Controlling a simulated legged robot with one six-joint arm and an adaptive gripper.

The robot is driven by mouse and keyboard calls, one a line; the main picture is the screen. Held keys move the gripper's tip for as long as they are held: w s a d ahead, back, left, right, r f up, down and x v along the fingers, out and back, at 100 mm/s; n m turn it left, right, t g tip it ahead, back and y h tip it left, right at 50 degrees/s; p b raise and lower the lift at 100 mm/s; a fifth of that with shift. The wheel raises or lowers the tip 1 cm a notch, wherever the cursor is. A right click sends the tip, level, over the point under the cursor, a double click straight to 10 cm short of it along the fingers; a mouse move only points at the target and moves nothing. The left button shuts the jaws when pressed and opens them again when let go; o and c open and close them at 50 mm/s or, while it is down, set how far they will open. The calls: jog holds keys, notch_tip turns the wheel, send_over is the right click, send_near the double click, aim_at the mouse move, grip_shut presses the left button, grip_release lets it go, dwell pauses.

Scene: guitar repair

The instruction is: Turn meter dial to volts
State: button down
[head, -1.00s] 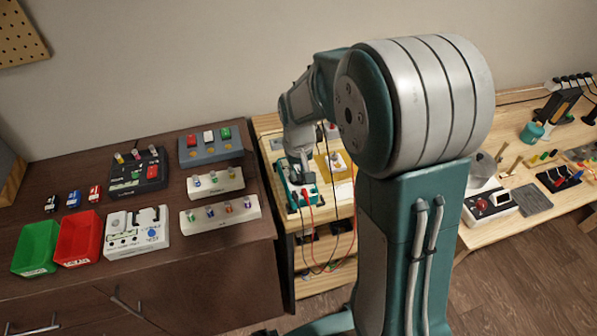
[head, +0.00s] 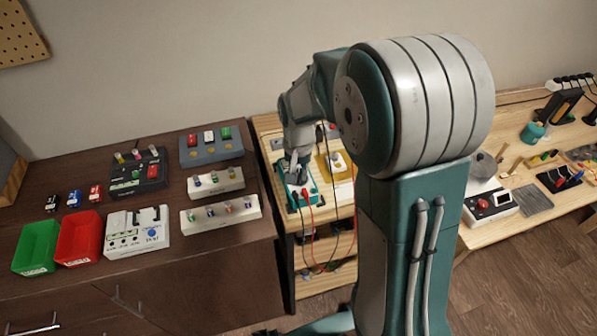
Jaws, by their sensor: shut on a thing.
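The meter (head: 313,189) is a small teal and white box on the light wooden bench, with red and black leads at its front edge. My gripper (head: 293,182) points down onto the meter's face and is shut on its dial. The dial itself is hidden by the fingers, and its setting cannot be read from here.
Red and black leads (head: 331,250) hang over the bench front. The dark cabinet at left holds a green bin (head: 37,246), a red bin (head: 79,239), a white tester (head: 135,232) and racks of small parts.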

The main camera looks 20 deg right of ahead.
jog(key=shift+a+m, duration=0.1)
jog(key=shift+m, duration=0.9)
jog(key=shift+f, duration=0.1)
jog(key=c, duration=0.7)
grip_release()
notch_tip(320, 180, up, 12)
jog(key=shift+a, duration=0.1)
